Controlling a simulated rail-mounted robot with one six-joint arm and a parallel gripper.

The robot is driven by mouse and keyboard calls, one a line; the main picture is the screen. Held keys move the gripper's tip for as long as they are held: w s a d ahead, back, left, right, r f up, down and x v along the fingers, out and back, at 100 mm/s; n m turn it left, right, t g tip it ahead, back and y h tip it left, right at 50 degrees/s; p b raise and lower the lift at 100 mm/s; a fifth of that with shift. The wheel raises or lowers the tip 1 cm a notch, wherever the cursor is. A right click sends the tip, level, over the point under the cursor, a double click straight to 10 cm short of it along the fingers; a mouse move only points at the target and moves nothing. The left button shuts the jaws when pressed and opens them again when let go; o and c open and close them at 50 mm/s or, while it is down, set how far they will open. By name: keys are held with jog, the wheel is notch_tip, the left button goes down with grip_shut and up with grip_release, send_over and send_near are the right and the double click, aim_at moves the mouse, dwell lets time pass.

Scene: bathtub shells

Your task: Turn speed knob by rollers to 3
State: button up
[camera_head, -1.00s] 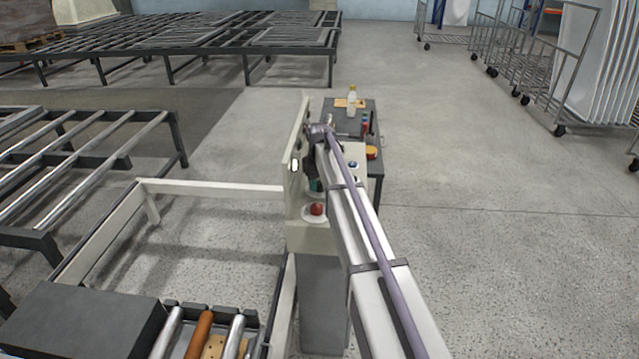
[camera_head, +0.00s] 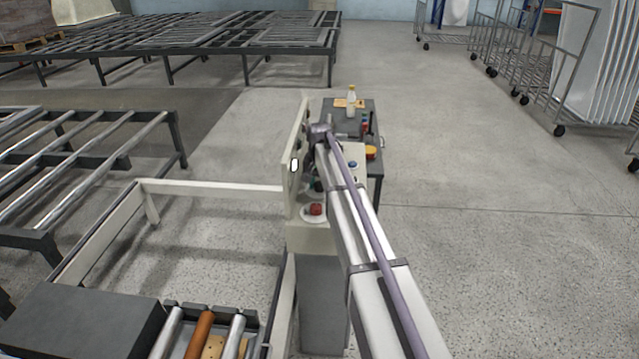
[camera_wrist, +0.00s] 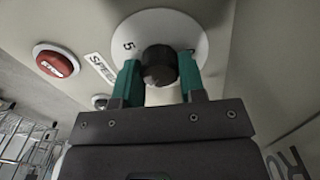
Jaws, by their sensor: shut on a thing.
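The speed knob (camera_wrist: 159,66) is dark and round, on a pale dial disc (camera_wrist: 192,38) that shows a "5" left of the knob. A label reading "SPEED" (camera_wrist: 101,69) sits to the left of the disc. My gripper (camera_wrist: 157,80) has a green finger on each side of the knob and is shut on it. The knob's pointer and the other dial numbers cannot be made out. In the head view my arm hides the knob, and the control post (camera_head: 310,238) stands below my wrist.
A red stop button (camera_wrist: 56,61) is left of the dial in the wrist view; a red button (camera_head: 315,209) shows on the post in the head view. A dark cabinet (camera_head: 340,112) with a bottle (camera_head: 351,100) stands behind. Rollers (camera_head: 198,335) lie at lower left.

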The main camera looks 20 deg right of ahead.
aim_at(320, 183)
dwell(0.3)
jog(key=o, duration=0.9)
notch_tip(320, 183, up, 11)
jog(key=p, duration=1.1)
jog(key=shift+f, duration=0.15)
jog(key=s+a+n, duration=0.2)
jog(key=s+a, duration=0.1)
jog(key=s, duration=0.8)
jog(key=s+a+n, duration=0.2)
jog(key=s+a, duration=0.2)
jog(key=s, duration=0.8)
jog(key=s+a+f+n+b, duration=0.1)
jog(key=s+a, duration=0.2)
jog(key=s, duration=0.9)
jog(key=shift+a+n, duration=0.25)
jog(key=shift+n, duration=0.15)
